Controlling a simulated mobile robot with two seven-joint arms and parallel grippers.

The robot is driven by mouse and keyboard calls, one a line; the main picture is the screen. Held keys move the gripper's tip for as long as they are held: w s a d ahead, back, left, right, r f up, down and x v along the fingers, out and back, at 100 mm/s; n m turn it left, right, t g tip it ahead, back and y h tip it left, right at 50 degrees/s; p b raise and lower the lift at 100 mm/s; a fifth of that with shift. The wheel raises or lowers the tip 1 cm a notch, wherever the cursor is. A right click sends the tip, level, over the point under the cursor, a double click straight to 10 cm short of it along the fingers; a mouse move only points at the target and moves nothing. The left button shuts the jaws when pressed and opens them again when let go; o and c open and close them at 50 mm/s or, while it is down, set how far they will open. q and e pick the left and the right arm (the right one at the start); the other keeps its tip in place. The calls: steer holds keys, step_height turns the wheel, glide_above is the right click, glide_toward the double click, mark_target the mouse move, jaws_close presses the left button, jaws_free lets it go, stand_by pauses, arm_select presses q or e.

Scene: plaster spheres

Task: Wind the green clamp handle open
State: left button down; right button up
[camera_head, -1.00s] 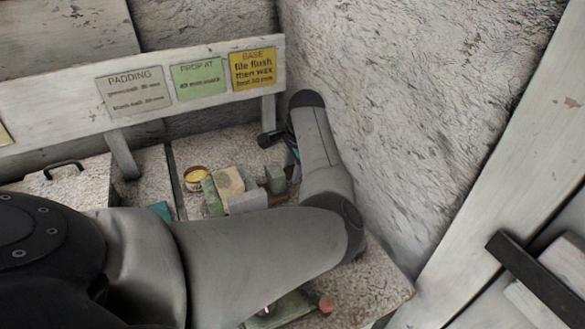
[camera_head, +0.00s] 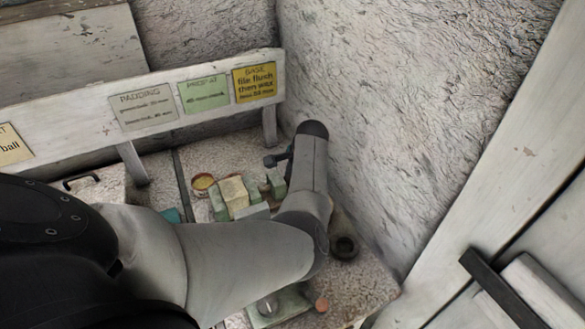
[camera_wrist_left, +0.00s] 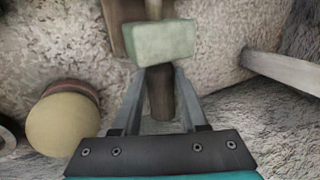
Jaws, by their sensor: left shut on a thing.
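Pale green blocks (camera_head: 278,187) stand beside the arm; I cannot tell which is the handle. My right gripper is not in view.
A yellow-topped tin (camera_head: 202,182) and a pale block (camera_head: 233,193) stand left of the arm. A dark brown round pot (camera_head: 344,247) stands at its right, near the rough wall (camera_head: 390,130). A sign board (camera_head: 60,128) runs behind.

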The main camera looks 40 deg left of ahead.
arm_select(q)
steer(key=shift+w+a+r+y+p, duration=0.15)
steer(key=shift+r+p, duration=0.15)
steer(key=shift+p, duration=0.15)
steer(key=shift+a+r+y+p, duration=0.15)
steer(key=shift+r+p, duration=0.1)
steer(key=shift+p, duration=0.2)
steer(key=shift+d+f+t+y+p, duration=0.2)
steer(key=shift+d+t+y+p, duration=0.1)
steer(key=shift+t+y, duration=0.1)
steer(key=shift+f+t+y, duration=0.3)
steer(key=shift+t+y, duration=0.1)
steer(key=shift+y, duration=0.3)
steer(key=shift+d+t+y+b, duration=0.15)
steer(key=shift+t+y+b, duration=0.15)
steer(key=shift+y+b, duration=0.3)
steer(key=c, duration=0.8)
jaws_free()
steer(key=o, duration=0.4)
steer(key=shift+s+f, duration=0.1)
steer(key=shift+s, duration=0.1)
steer(key=shift+c, duration=0.2)
